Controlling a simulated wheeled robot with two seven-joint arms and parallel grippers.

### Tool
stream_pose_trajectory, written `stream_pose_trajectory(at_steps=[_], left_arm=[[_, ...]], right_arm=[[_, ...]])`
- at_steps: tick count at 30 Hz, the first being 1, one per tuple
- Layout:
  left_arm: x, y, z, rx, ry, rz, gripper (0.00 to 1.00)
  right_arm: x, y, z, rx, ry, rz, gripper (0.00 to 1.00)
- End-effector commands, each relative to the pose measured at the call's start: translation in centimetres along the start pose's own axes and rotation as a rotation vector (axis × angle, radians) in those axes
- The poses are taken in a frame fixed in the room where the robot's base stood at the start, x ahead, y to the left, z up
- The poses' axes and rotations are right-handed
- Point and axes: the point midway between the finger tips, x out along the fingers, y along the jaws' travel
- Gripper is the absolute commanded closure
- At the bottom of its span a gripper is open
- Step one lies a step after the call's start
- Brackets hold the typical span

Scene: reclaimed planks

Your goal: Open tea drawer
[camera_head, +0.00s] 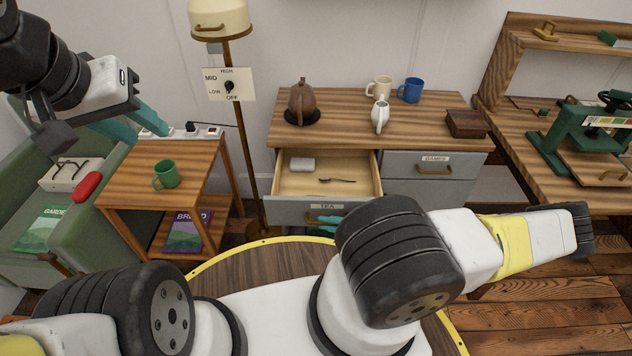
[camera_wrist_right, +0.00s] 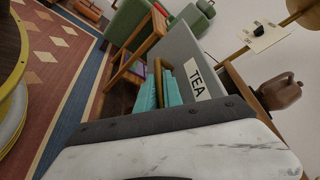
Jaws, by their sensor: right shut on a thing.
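The tea drawer (camera_head: 325,207) stands pulled out from the left side of the cabinet, with its inside showing. A small white block (camera_head: 301,165) and a thin brown utensil (camera_head: 337,181) lie in it. Its grey front (camera_wrist_right: 190,62) with the TEA label also shows in the right wrist view. In the head view my right arm partly covers that gripper. My left gripper (camera_head: 148,122) is raised at the upper left, away from the drawer; its finger gap is unclear.
The cabinet top (camera_head: 345,122) holds a brown teapot (camera_head: 301,103), a white jug (camera_head: 380,117), two mugs and a dark box (camera_head: 466,123). The games drawer (camera_head: 432,167) is shut. A side table (camera_head: 195,170) with a green mug (camera_head: 166,174) stands left, near a lamp pole (camera_head: 242,140).

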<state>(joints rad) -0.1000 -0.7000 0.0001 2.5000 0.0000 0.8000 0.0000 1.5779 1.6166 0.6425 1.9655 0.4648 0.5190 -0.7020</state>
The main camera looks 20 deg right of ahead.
Motion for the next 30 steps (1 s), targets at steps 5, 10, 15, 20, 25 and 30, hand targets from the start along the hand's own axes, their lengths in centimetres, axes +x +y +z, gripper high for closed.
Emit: stream_pose_trajectory(at_steps=[5,10,15,20,25,30], left_arm=[[0.0,0.0,0.0,0.0,0.0,0.0,0.64],[0.0,0.0,0.0,0.0,0.0,0.0,0.64],[0.0,0.0,0.0,0.0,0.0,0.0,0.64],[0.0,0.0,0.0,0.0,0.0,0.0,0.64],[0.0,0.0,0.0,0.0,0.0,0.0,0.64],[0.0,0.0,0.0,0.0,0.0,0.0,0.64]], right_arm=[[-0.6,1.0,1.5,0.002,-0.001,-0.001,1.0],[-0.8,1.4,2.0,0.0,-0.001,0.0,1.0],[-0.8,1.5,2.0,0.0,-0.001,0.001,1.0],[-0.8,1.5,2.0,0.0,-0.001,0.001,1.0],[-0.8,1.5,2.0,0.0,-0.001,0.001,0.68],[-0.8,1.4,2.0,0.0,-0.001,0.0,0.68]])
